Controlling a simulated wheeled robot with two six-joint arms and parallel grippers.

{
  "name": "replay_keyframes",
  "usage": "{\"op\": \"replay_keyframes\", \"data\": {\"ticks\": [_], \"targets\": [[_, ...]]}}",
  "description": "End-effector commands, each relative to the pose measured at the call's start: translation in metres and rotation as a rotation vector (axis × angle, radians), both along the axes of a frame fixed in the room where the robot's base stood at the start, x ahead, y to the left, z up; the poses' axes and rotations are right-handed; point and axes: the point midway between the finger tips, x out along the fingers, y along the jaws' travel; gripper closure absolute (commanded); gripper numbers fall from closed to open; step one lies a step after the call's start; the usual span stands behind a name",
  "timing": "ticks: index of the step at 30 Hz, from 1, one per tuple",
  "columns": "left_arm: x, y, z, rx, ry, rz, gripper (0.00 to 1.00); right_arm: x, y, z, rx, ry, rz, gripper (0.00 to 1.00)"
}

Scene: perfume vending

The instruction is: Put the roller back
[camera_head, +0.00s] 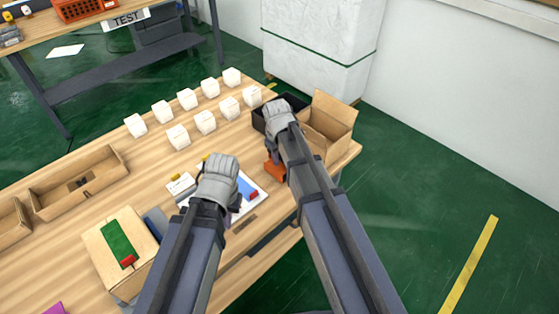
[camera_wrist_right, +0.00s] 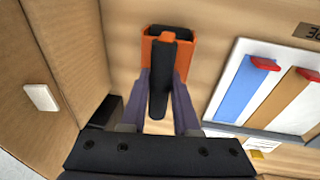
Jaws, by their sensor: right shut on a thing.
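The roller (camera_wrist_right: 170,55) shows in the right wrist view as a dark handle running down from an orange piece (camera_wrist_right: 163,36). My right gripper (camera_wrist_right: 162,92) has its purple fingers on both sides of the dark handle and is shut on it. The handle's end lies within the orange piece's outline; I cannot tell whether it is seated. In the head view the orange piece (camera_head: 274,170) is low beside my right gripper (camera_head: 276,155), near the table's front edge. My left gripper (camera_head: 217,180) hangs over the table left of it; its fingers are mostly hidden.
An open cardboard box (camera_head: 335,123) and a black bin (camera_head: 260,120) stand at the table's right end. A white board with coloured strips (camera_head: 247,190) lies between the arms. Several white cubes (camera_head: 187,99) stand at the back. Wooden trays (camera_head: 75,180) are at left.

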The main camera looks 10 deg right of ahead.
Motion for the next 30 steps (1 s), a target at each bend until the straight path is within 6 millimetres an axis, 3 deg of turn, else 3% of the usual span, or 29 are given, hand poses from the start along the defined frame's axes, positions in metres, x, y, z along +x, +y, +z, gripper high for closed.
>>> {"op": "replay_keyframes", "data": {"ticks": [21, 22, 30], "targets": [[0.0, 0.0, -0.012, 0.0, 0.0, 0.0, 1.0, -0.001, 0.001, -0.012, 0.003, 0.004, 0.0, 1.0], [0.0, 0.0, -0.012, 0.0, 0.0, 0.0, 1.0, -0.001, 0.001, -0.012, 0.003, 0.004, 0.0, 0.68], [0.0, 0.0, -0.011, 0.0, 0.0, 0.0, 1.0, -0.002, 0.002, -0.012, 0.005, 0.006, 0.002, 0.41]]}}
